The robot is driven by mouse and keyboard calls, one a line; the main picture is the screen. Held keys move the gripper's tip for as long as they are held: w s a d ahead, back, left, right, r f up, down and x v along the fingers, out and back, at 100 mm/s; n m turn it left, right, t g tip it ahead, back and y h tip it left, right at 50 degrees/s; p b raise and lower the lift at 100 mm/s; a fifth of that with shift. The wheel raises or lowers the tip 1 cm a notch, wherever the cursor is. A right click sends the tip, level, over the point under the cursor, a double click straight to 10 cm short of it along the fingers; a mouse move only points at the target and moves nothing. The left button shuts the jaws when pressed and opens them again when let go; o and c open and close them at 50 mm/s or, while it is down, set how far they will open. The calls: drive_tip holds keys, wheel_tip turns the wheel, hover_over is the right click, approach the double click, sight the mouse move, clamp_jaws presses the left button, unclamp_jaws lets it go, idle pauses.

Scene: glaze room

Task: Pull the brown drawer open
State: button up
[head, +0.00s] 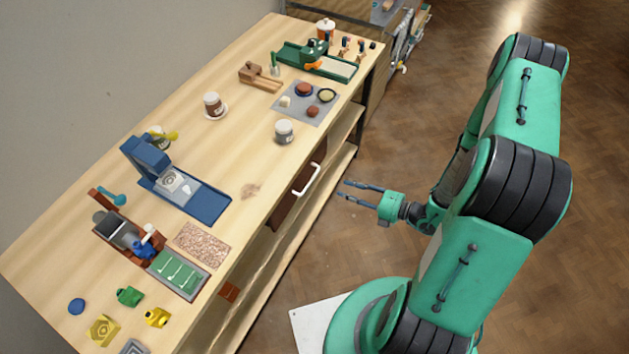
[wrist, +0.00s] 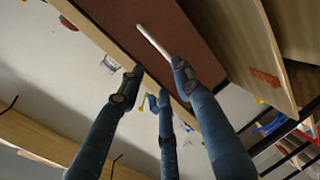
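The brown drawer (head: 285,206) sits under the front edge of the wooden worktop and looks closed. Its white bar handle (head: 307,180) stands out from the front. In the wrist view, the brown drawer front (wrist: 188,38) fills the top middle, with the white handle (wrist: 154,43) slanting across it. My gripper (head: 342,189) is open and empty, to the right of the handle in the head view, fingers pointing towards it. In the wrist view, my spread fingers (wrist: 155,78) end short of the handle, with a gap between.
The worktop (head: 240,155) carries a blue device (head: 185,190), a green device (head: 315,60), a grey jar (head: 284,132), a grey mat (head: 292,112) and several small parts. An open lower shelf (head: 285,245) runs beneath. The floor (head: 400,150) beside my gripper is clear.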

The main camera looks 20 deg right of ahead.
sight(312, 180)
drive_tip(key=shift+w+a, duration=0.15)
drive_tip(key=shift+b+x, duration=1.1)
drive_tip(key=shift+x, duration=5.6)
drive_tip(key=shift+c, duration=0.6)
clamp_jaws()
